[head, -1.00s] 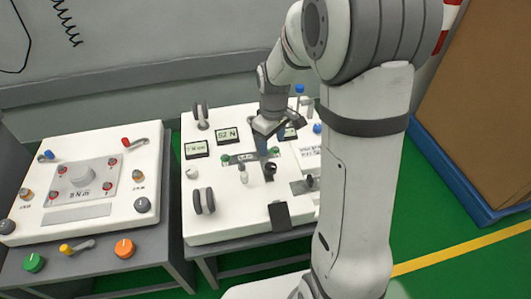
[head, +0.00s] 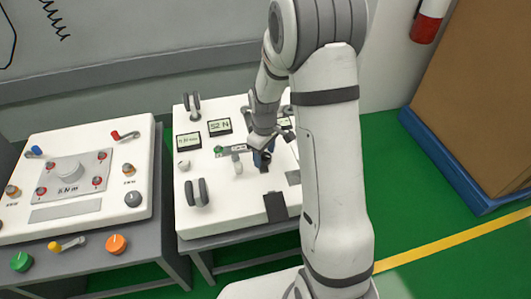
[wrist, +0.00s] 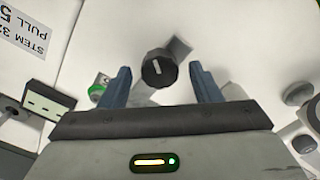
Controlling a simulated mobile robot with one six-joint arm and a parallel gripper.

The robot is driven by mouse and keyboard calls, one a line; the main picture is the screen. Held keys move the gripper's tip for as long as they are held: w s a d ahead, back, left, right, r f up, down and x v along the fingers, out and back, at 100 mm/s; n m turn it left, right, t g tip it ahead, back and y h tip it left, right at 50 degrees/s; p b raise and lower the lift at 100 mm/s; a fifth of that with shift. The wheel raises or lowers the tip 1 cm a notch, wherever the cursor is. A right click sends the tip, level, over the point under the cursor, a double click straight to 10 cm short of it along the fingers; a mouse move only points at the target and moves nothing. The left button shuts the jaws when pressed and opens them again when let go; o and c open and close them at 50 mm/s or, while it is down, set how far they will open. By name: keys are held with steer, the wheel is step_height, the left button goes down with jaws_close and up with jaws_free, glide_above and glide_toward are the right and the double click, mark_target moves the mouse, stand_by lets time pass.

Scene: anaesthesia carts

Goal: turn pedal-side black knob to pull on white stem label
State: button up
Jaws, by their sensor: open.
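The black knob (wrist: 158,68) is round with a white pointer line on its face, on the white panel (head: 221,215). It shows between the two blue fingers of my gripper (wrist: 160,72), with gaps on both sides. My gripper is open and holds nothing. In the head view my gripper (head: 262,157) is over the panel at the black knob, which it partly hides, behind a black pedal-like pad (head: 275,207). A white label (wrist: 27,32) reading "STEM 32" and "PULL 5", partly cut off, lies at the upper left of the wrist view.
A green knob (wrist: 100,87) is close outside the left finger. In the head view a white post (head: 237,164) stands left of my gripper, with a "52 N" display (head: 219,126) behind. My arm hides the panel's right side. Another control panel (head: 90,145) stands at left.

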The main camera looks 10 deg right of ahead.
mark_target(265, 155)
steer(key=shift+c, duration=0.5)
steer(key=c, duration=0.9)
steer(key=m+p, duration=0.1)
steer(key=m, duration=0.4)
steer(key=shift+d+m, duration=0.1)
steer(key=shift+m, duration=0.2)
steer(key=o, duration=1)
step_height(265, 155, up, 8)
steer(key=shift+f+p, duration=0.1)
steer(key=shift+p, duration=0.65)
